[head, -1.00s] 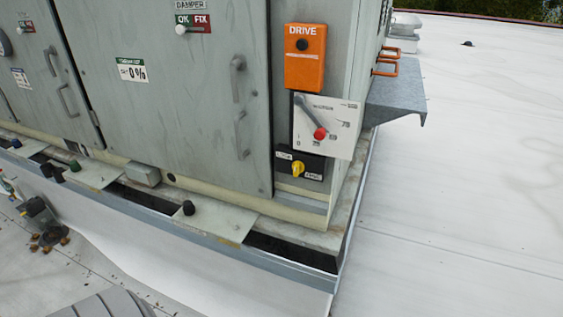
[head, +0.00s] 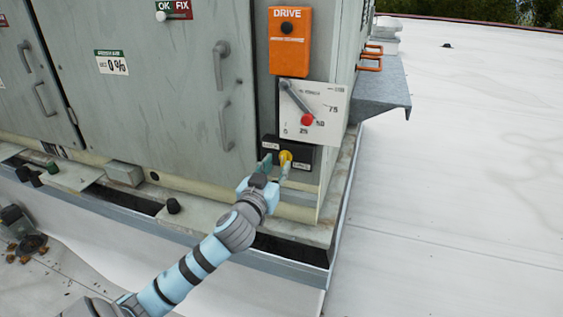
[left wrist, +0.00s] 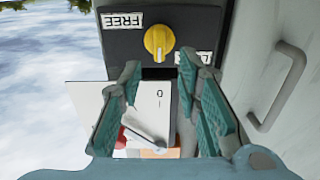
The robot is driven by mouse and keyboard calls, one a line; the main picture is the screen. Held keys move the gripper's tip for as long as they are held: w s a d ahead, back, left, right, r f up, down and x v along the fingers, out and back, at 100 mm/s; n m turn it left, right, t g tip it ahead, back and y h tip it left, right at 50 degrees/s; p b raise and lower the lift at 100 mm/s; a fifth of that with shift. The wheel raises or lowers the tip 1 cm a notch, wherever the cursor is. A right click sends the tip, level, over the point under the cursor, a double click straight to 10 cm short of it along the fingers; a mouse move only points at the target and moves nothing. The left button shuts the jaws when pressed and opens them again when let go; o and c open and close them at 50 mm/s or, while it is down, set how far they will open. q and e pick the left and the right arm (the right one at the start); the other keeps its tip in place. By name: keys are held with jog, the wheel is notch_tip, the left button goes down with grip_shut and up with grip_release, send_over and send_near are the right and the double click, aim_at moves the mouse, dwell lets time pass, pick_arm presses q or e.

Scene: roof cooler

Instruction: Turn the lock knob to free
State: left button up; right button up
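The yellow lock knob (head: 285,156) sits on a black plate (head: 304,153) low on the cabinet's right panel. In the left wrist view, which is upside down, the knob (left wrist: 158,42) has its ridge roughly upright in the picture. A label reading FREE (left wrist: 122,20) is to its left; a second label (left wrist: 205,57) to its right is partly hidden. My left gripper (head: 276,166) is open, its two teal fingers pointing at the plate. The knob shows beyond and between the fingertips (left wrist: 160,72); I see no clear contact. My right gripper is not in view.
Above the plate are a white dial panel (head: 325,100) with a red-tipped lever and an orange DRIVE box (head: 290,41). A cabinet door handle (head: 227,125) is to the left. A curb ledge (head: 188,218) runs below. White roof lies open at the right.

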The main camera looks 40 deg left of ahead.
aim_at(283, 157)
pick_arm(q)
jog(key=x, duration=0.3)
jog(key=shift+w, duration=0.15)
jog(key=shift+w+a, duration=0.15)
jog(key=shift+w, duration=0.25)
grip_shut()
